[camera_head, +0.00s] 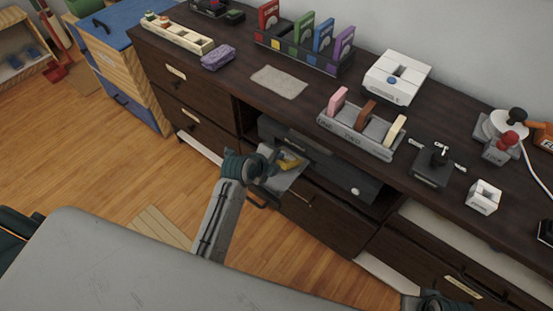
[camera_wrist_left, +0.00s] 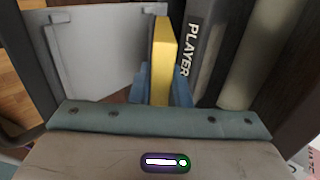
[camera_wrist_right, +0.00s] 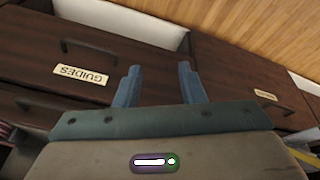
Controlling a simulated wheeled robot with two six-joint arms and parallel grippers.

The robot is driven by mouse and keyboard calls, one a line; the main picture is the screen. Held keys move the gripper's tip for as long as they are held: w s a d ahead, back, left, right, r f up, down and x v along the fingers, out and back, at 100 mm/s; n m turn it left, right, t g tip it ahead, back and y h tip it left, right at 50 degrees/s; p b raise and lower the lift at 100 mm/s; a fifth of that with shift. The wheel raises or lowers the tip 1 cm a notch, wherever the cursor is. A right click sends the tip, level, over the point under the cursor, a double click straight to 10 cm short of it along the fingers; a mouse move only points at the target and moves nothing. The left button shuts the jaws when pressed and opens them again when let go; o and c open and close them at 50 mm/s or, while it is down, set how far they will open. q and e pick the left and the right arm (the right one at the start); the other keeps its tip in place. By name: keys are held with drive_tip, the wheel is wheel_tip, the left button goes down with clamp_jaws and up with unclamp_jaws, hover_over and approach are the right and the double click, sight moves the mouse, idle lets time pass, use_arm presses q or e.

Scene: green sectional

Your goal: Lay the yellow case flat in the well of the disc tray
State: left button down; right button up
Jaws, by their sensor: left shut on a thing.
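My left gripper (camera_head: 270,158) is shut on the yellow case (camera_head: 291,162) in front of the open shelf. In the left wrist view the yellow case (camera_wrist_left: 163,60) shows edge-on between the blue fingertips (camera_wrist_left: 160,88). The grey disc tray (camera_head: 280,181) sticks out of the dark player (camera_head: 335,173). It also fills the left of the left wrist view (camera_wrist_left: 100,50), beside the case. I cannot tell whether the case touches the tray. The arm partly hides the tray in the head view. My right gripper (camera_wrist_right: 160,88) is open and empty, over the cabinet front.
The dark cabinet top (camera_head: 235,75) carries a rack of coloured cases (camera_head: 302,52), a grey rack (camera_head: 358,134) with pink, brown and cream cases, and a white box (camera_head: 397,77). A drawer labelled GUIDES (camera_wrist_right: 80,75) lies below my right gripper. Wood floor (camera_head: 90,150) is open at the left.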

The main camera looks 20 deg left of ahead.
use_arm(q)
drive_tip(key=c, duration=1.3)
unclamp_jaws()
use_arm(e)
drive_tip(key=shift+d, duration=0.1)
use_arm(q)
drive_tip(key=v, duration=1)
drive_tip(key=shift+s+r+p, duration=0.3)
drive_tip(key=shift+p, duration=0.15)
use_arm(e)
drive_tip(key=x, duration=0.3)
drive_tip(key=shift+s+f, duration=0.1)
drive_tip(key=shift+s, duration=0.2)
use_arm(q)
drive_tip(key=shift+a, duration=0.15)
use_arm(e)
drive_tip(key=shift+w, duration=0.1)
